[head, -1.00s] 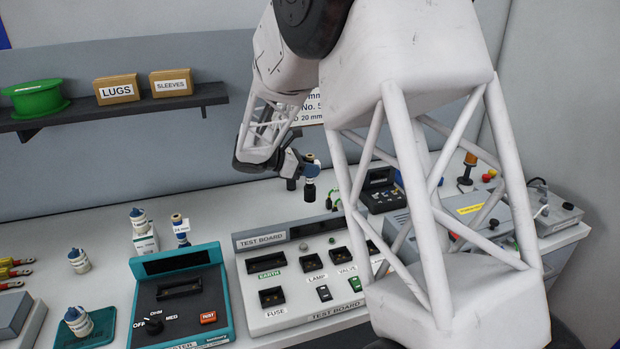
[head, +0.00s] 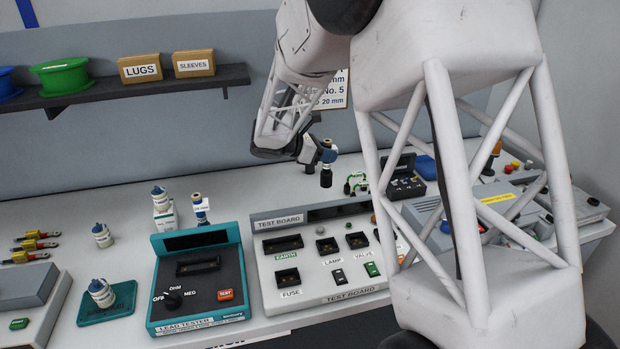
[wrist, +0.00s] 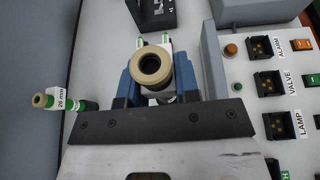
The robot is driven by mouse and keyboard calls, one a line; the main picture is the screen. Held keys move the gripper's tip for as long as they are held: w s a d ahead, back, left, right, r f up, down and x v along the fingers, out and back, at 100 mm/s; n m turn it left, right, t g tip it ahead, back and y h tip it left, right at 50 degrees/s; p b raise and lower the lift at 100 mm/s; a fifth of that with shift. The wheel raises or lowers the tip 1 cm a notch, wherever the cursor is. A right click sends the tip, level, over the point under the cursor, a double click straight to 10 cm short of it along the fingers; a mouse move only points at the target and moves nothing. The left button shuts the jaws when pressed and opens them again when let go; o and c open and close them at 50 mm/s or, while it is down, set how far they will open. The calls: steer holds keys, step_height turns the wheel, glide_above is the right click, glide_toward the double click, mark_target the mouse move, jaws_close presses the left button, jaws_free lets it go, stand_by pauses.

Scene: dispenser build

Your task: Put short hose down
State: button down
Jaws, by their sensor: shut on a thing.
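My gripper (wrist: 158,84) is shut on a short hose (wrist: 152,68). The wrist view looks onto the hose's tan ring end and dark bore, between the blue fingers. In the head view the hose (head: 326,179) is a dark upright cylinder below my gripper (head: 327,157), behind the test board. I cannot tell whether its lower end touches the bench. In the wrist view another piece with a tan end and a 26 mm label (wrist: 62,101) stands left of my gripper.
The test board (head: 275,242) is just in front of the held hose. Green leads (head: 355,184) and a black open case (head: 405,184) are to its right. A labelled hose piece (head: 200,207) stands behind the teal lead tester (head: 170,299). Bare bench (head: 255,190) lies left of the gripper.

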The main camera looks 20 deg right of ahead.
mark_target(327, 173)
steer(key=s+a+f+n+t+y, duration=0.1)
steer(key=s+a+f+n+t, duration=0.2)
steer(key=a+f+n+t, duration=0.1)
steer(key=shift+s+a+t, duration=0.3)
steer(key=shift+a+t, duration=0.3)
steer(key=shift+a, duration=0.1)
steer(key=shift+w, duration=0.15)
steer(key=w+f, duration=0.1)
steer(key=w, duration=1.4)
steer(key=shift+w+d+f, duration=0.25)
steer(key=shift+w+d, duration=0.1)
steer(key=shift+w, duration=0.05)
steer(key=shift+f, duration=1.75)
steer(key=shift+f, duration=0.15)
steer(key=c, duration=0.8)
jaws_free()
steer(key=shift+c, duration=0.2)
